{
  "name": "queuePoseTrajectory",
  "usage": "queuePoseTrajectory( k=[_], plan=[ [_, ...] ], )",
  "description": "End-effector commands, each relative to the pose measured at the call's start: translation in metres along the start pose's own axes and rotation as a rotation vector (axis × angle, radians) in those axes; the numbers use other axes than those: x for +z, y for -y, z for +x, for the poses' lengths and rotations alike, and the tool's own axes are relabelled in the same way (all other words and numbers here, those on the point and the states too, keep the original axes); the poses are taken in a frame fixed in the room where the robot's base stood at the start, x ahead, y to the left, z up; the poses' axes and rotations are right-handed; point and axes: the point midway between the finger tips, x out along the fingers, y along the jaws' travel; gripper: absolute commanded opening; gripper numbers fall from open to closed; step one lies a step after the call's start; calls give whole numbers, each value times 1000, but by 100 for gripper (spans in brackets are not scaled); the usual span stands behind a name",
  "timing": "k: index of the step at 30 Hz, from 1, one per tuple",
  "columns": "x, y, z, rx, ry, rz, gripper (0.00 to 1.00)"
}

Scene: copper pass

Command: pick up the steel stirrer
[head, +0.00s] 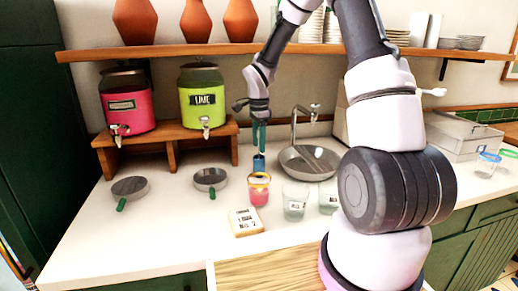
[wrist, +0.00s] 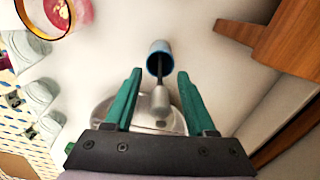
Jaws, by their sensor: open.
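The steel stirrer (wrist: 160,98) shows in the wrist view as a thin dark rod with a grey rounded end. Its rod runs into a small blue cup (wrist: 158,50). My gripper (wrist: 160,74) is open, with one green finger on each side of the stirrer and a visible gap to each. In the head view my gripper (head: 248,157) points down over the counter, close to the blue cup (head: 258,164). I cannot make out the stirrer in the head view.
A glass of pink drink (head: 259,190) stands just in front of the blue cup. Clear glasses (head: 295,202) stand to its right. A wooden stand (head: 165,145) with pink and lime dispensers is behind left.

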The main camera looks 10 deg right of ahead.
Motion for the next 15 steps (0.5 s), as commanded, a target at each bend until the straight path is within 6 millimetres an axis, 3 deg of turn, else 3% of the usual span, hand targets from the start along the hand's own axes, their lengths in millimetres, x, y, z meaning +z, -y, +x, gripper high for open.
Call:
queuePoseTrajectory(
  k=[2, 3, 7, 15],
  plan=[
    [0, 0, 0, 0, 0, 0, 56],
    [0, 0, 0, 0, 0, 0, 48],
    [0, 0, 0, 0, 0, 0, 0],
    [0, 0, 0, 0, 0, 0, 0]
  ],
)
